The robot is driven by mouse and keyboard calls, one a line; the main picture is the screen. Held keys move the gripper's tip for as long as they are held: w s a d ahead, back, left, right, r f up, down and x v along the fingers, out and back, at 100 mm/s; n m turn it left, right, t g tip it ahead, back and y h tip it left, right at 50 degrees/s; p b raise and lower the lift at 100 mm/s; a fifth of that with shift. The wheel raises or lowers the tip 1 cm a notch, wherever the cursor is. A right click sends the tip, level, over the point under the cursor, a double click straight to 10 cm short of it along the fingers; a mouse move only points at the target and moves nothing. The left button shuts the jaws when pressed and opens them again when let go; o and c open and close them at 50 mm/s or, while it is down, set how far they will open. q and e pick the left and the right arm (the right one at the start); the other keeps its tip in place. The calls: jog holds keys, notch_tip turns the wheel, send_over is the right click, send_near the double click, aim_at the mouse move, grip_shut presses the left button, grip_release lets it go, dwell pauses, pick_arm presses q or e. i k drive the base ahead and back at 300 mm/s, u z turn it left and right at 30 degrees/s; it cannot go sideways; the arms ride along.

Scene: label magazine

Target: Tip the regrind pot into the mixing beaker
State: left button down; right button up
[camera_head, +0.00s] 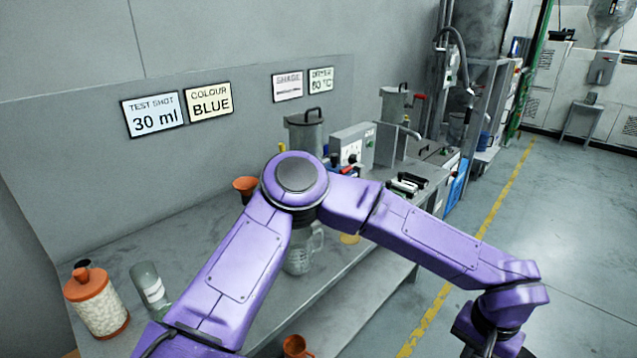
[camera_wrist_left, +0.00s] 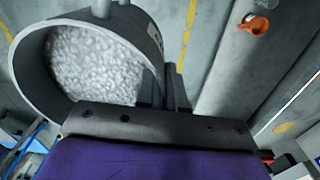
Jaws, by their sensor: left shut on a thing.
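My left gripper (camera_wrist_left: 168,88) is shut on a grey round pot (camera_wrist_left: 38,72), seen in the left wrist view. The pot is full of pale granules and appears to be the regrind pot. Its tilt is hard to judge. In the head view my left arm crosses the middle and bends down to the lower right; its fingers and the pot are out of that frame. A clear jug with a handle, apparently the mixing beaker (camera_head: 303,256), stands on the bench, partly hidden behind my arm. The held pot is not over it. My right gripper is not in view.
A pellet jar with an orange lid (camera_head: 100,305) and a grey bottle (camera_head: 148,284) stand at the bench's left. An orange funnel (camera_head: 245,184) and a lidded metal canister (camera_head: 304,130) stand behind my arm. An orange cup (camera_head: 296,346) is at the front. Open floor lies right.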

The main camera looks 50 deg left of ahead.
aim_at(300, 261)
jog(key=k, duration=0.2)
jog(key=u, duration=0.85)
